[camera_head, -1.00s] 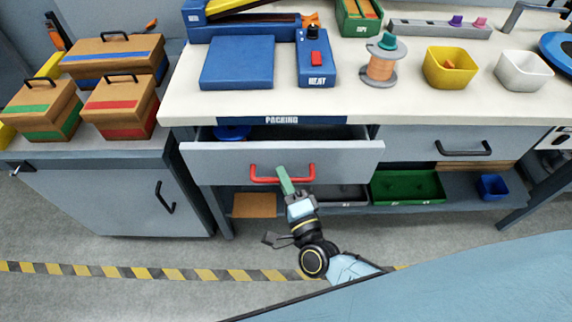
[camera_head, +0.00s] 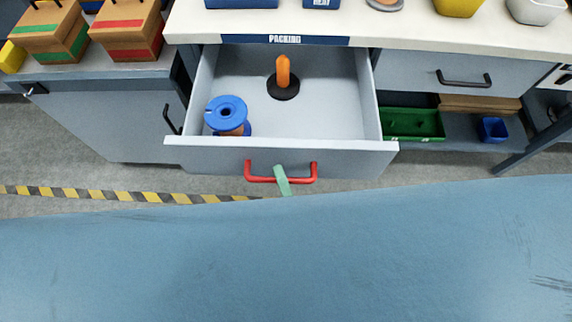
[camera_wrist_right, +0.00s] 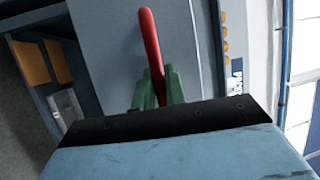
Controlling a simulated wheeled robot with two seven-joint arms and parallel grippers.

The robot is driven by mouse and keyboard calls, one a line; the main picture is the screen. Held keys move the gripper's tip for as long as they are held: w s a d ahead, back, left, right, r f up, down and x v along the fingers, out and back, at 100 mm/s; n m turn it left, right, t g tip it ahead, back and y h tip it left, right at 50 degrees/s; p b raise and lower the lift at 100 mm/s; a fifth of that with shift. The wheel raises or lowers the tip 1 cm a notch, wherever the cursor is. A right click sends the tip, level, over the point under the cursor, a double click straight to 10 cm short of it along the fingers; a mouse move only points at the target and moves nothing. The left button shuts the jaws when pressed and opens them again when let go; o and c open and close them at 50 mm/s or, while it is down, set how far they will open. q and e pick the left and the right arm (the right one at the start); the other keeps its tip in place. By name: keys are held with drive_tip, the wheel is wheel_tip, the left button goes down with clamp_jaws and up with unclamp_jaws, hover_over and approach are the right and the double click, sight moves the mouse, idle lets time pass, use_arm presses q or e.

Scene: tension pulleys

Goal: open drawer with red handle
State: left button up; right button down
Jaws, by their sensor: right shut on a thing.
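The drawer (camera_head: 215,157) with the red handle (camera_head: 309,174) stands pulled well out from under the white bench top in the head view. My right gripper (camera_head: 281,174) is shut on the red handle near its middle; only its green fingertips show there. In the right wrist view the green fingers (camera_wrist_right: 159,88) close around the red handle (camera_wrist_right: 149,35). Inside the drawer are a blue spool (camera_head: 226,112) at the left and a black disc with an orange upright grip (camera_head: 283,79) towards the back. My left gripper is not in view.
A second drawer with a black handle (camera_head: 464,79) is closed at the right. Below it are a green tray (camera_head: 412,124) and a small blue bin (camera_head: 493,129) on a shelf. A grey cabinet (camera_head: 120,124) stands at the left. My own blue body fills the foreground.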

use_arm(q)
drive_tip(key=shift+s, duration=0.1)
use_arm(e)
drive_tip(key=shift+s, duration=0.25)
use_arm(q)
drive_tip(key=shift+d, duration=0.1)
use_arm(e)
drive_tip(key=c, duration=1.5)
unclamp_jaws()
drive_tip(key=shift+o, duration=0.2)
